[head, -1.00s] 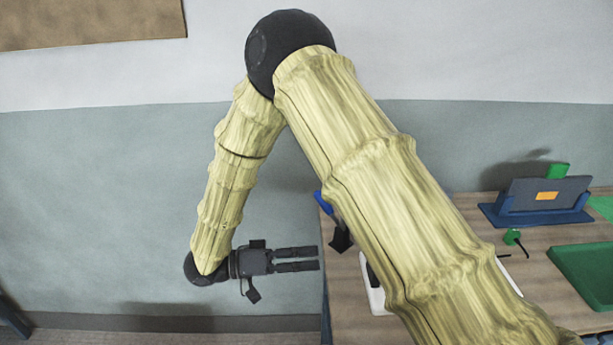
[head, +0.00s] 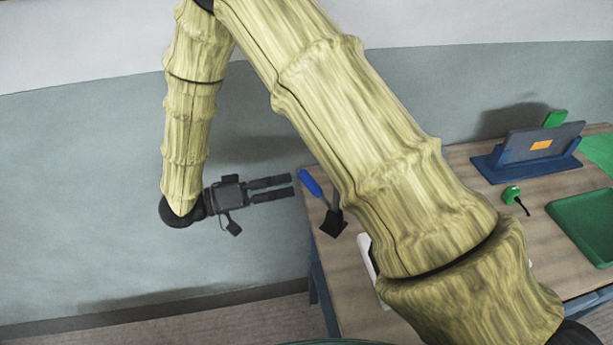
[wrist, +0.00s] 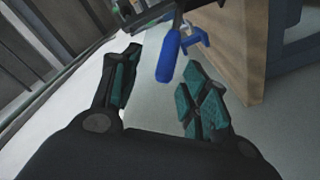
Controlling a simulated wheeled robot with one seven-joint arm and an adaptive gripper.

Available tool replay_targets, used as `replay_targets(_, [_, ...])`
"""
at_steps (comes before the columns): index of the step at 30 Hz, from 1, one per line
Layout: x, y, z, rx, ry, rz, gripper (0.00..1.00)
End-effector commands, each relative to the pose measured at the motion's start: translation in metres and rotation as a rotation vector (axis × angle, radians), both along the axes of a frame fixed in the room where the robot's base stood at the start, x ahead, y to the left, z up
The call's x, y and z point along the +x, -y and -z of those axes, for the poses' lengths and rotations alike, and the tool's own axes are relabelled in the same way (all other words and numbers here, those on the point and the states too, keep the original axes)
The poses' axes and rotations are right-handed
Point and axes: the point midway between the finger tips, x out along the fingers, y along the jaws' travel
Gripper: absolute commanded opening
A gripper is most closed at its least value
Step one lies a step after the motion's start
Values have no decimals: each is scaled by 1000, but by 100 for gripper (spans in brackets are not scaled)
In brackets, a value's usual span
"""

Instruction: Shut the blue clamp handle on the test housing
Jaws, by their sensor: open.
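The blue clamp handle (head: 310,183) juts from a black clamp base (head: 333,223) at the left end of the table in the head view. The handle also shows in the wrist view (wrist: 169,58), hanging in the gap just beyond the fingertips. My gripper (head: 292,186) is open and empty, just left of the handle, fingers pointing right at it. Its two fingers also show in the wrist view (wrist: 160,72). A white piece (head: 367,258), perhaps part of the test housing, is mostly hidden behind my arm.
The wooden table (head: 465,170) carries a dark panel in a blue stand (head: 530,160), a green tray (head: 590,228) and a small green item with a black lead (head: 512,195). My arm covers the table's middle. The space left of the table is free.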

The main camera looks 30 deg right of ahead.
Motion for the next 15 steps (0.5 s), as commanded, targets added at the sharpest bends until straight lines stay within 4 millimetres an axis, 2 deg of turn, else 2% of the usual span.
replay_targets(3, [-2,21,0,-1,-6,2,45])
replay_targets(9, [-6,49,1,0,-6,3,45])
replay_targets(15, [-9,65,3,1,-5,1,45])
